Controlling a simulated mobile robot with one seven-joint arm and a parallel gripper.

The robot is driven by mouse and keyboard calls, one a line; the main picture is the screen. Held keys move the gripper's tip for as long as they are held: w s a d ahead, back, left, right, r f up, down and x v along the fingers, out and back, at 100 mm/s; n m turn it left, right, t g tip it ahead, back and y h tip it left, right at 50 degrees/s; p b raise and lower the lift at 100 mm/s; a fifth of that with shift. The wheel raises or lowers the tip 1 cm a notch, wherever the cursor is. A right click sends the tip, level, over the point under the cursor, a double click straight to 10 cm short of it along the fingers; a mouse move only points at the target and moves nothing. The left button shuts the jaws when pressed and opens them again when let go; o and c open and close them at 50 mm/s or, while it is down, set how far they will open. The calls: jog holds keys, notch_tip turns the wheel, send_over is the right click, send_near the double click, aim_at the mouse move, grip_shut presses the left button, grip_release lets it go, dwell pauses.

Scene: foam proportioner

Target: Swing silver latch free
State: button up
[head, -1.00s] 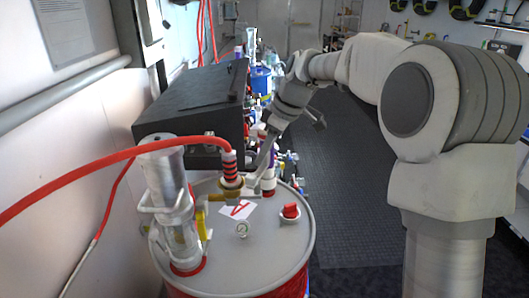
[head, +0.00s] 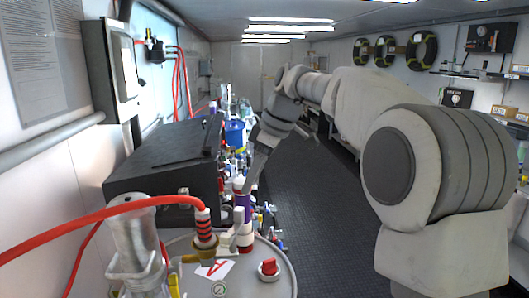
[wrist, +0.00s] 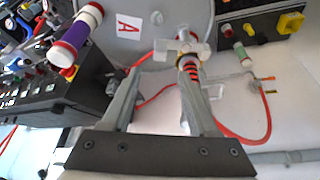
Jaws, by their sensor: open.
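I cannot tell for certain which part is the silver latch. A small silver fitting (head: 184,198) shows on the front of the black case (head: 165,160) in the head view. My gripper (wrist: 162,72) is open and empty, its two fingers spread apart in the wrist view. In the head view my gripper (head: 280,160) hangs above and behind the grey drum lid (head: 262,265). A red-and-black striped hose coupling (wrist: 190,72), with a white fitting (wrist: 182,46) by it, appears close to the right finger in the wrist view; contact cannot be told.
A red hose (head: 95,218) crosses to the coupling. A purple-banded cylinder (wrist: 76,38) is left of the fingers. The floor (head: 315,200) right of the bench is clear.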

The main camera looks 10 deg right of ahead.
jog(key=v, duration=0.7)
jog(key=shift+d+r, duration=0.15)
jog(key=shift+r, duration=0.15)
jog(key=s+d+f+m+t+h, duration=0.1)
jog(key=s+f+m, duration=0.3)
jog(key=s, duration=0.5)
jog(key=s+d+f+m+t+h+b, duration=0.1)
jog(key=s+d+f+m, duration=0.2)
jog(key=s+f+m, duration=0.2)
jog(key=s+d+f+m+t+h+b, duration=0.1)
jog(key=s+f+m, duration=0.3)
jog(key=s+f, duration=0.5)
jog(key=s+d+h, duration=0.1)
jog(key=s, duration=0.4)
jog(key=shift+s+d+f+m+t, duration=0.25)
jog(key=shift+d+m+t, duration=0.05)
jog(key=shift+d+t, duration=0.1)
